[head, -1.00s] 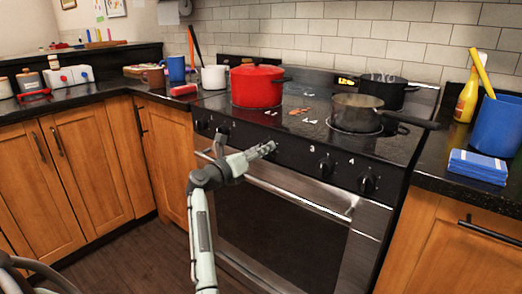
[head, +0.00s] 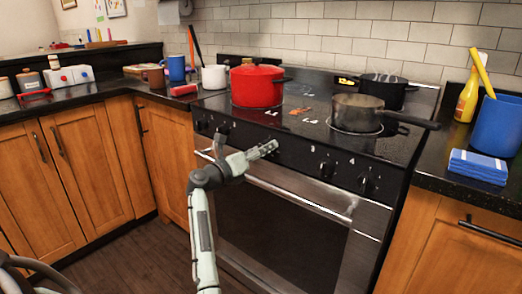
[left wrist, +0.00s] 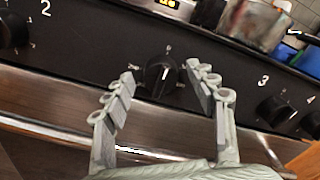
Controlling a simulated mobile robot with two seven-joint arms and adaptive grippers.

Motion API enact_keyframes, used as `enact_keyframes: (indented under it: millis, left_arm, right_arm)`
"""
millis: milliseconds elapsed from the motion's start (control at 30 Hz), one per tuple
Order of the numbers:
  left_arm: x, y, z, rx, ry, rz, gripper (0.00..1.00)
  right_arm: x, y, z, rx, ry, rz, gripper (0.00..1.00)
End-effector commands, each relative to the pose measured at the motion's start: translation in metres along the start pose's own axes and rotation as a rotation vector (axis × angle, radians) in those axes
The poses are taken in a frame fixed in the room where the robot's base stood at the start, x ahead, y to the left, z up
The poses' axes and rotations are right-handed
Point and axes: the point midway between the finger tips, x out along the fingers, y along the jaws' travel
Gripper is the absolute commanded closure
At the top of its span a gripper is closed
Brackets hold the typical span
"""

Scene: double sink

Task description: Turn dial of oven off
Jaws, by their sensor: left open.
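The oven's black dial (left wrist: 160,75) sits in the middle of the left wrist view, on the black control panel (left wrist: 90,45) between the dials marked 2 and 3. Its ridge looks nearly upright in that view, leaning slightly right. My left gripper (left wrist: 157,82) is open, with one finger on each side of the dial. I cannot tell whether either finger touches it. In the head view my left gripper (head: 267,149) is at the panel's middle and hides this dial. My right gripper is in neither view.
Dials marked 3 (head: 327,170) and 4 (head: 367,184) are to the right. The oven handle (head: 300,199) runs just below the panel. A red pot (head: 256,88), a grey saucepan (head: 357,114) and a black pot (head: 382,92) stand on the cooktop.

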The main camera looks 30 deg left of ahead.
Motion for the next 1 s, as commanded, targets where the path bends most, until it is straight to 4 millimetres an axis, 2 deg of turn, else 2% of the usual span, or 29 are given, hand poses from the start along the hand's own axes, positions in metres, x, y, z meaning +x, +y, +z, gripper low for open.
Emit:
enact_keyframes:
  millis: [167,267,700,833,1000]
  left_arm:
    - [-0.003,0.000,0.000,0.001,0.000,0.000,0.43]
    - [-0.013,0.001,0.000,0.001,-0.001,0.001,0.43]
    - [-0.100,0.000,0.000,0.002,0.000,0.002,0.43]
    - [-0.114,0.000,0.000,0.000,0.001,0.000,0.43]
    - [-0.120,0.000,0.000,0.000,0.000,0.000,0.43]
  right_arm:
    - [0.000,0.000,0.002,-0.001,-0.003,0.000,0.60]
    - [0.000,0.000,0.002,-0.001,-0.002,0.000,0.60]
    - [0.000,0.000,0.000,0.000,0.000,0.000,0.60]
    - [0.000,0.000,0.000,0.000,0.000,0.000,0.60]
    - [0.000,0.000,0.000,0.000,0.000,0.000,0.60]
